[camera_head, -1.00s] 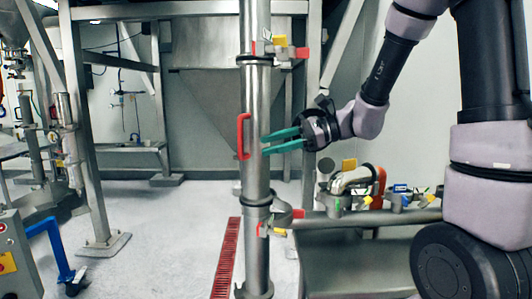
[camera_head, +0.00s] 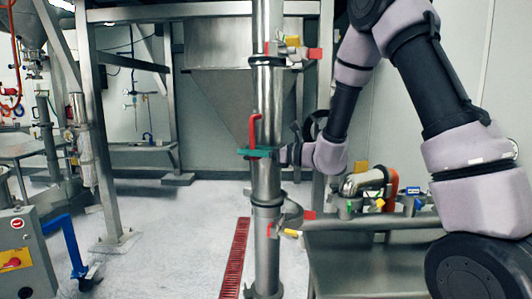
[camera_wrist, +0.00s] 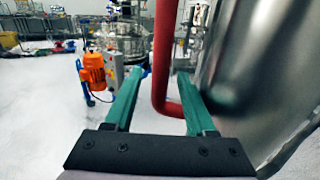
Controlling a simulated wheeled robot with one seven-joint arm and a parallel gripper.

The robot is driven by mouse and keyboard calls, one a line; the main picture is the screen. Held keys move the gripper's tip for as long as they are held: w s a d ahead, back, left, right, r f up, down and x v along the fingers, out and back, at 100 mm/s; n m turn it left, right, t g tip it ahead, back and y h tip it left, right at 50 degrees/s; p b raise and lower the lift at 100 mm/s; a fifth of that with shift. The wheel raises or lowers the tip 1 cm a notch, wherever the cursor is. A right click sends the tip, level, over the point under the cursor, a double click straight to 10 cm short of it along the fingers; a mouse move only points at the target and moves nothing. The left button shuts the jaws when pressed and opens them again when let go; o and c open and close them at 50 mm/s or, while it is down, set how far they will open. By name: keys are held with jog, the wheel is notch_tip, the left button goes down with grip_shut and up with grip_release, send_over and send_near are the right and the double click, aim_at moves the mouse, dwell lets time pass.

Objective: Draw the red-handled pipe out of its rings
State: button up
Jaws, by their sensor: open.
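The steel pipe (camera_head: 267,100) stands upright, with a red handle (camera_head: 252,128) on its left front side. A dark upper ring (camera_head: 267,61) and a lower ring (camera_head: 267,202) go around it, above and below the handle. My gripper (camera_head: 257,152) is open at the lower part of the handle, its green fingers crossing in front of the pipe. In the wrist view, the red handle (camera_wrist: 165,55) runs between the two open fingers, its lower bend close to the right finger. The pipe wall (camera_wrist: 255,75) fills the right side there. Contact with the handle cannot be told.
Clamps with red and yellow tabs (camera_head: 292,48) stick out right of the pipe at both rings. A steel table (camera_head: 370,265) with fittings stands at right. A control box (camera_head: 22,250) is at lower left.

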jog(key=shift+x, duration=1.3)
grip_shut()
jog(key=shift+r, duration=0.35)
dwell(1.4)
jog(key=shift+s+a, duration=0.2)
